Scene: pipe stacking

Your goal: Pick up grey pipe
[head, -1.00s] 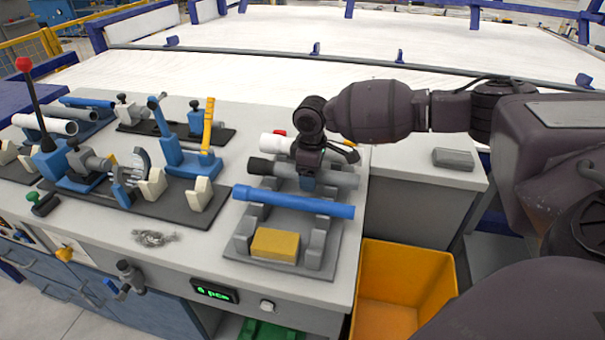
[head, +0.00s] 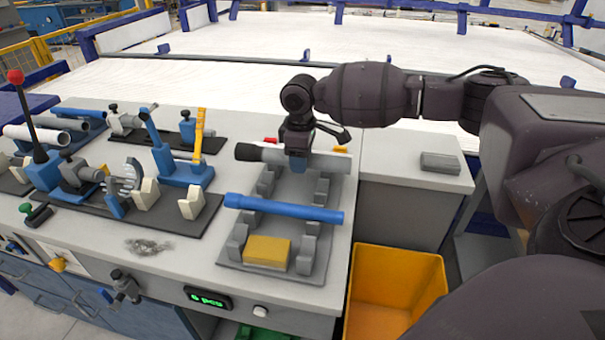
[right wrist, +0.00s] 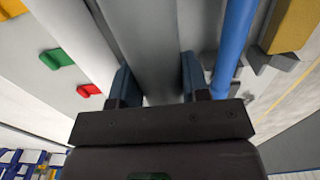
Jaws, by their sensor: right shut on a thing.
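The grey pipe (head: 333,162) with a black end (head: 247,152) is held above the dark grey rack (head: 232,255), roughly level. My right gripper (head: 299,164) is shut on it near its middle, from above. In the right wrist view the grey pipe (right wrist: 150,45) runs between the two fingers of my right gripper (right wrist: 157,82). The blue pipe (head: 285,208) lies across the rack in front, apart from the gripper. A white pipe (right wrist: 78,35) shows beside the grey one in the right wrist view; the head view largely hides it. My left gripper is not in view.
A yellow block (head: 267,251) sits at the rack's front. Clamps and fixtures, including a blue one with a yellow handle (head: 199,130), stand left on the bench. An orange bin (head: 397,280) stands below right. A small grey box (head: 440,163) lies on the right surface.

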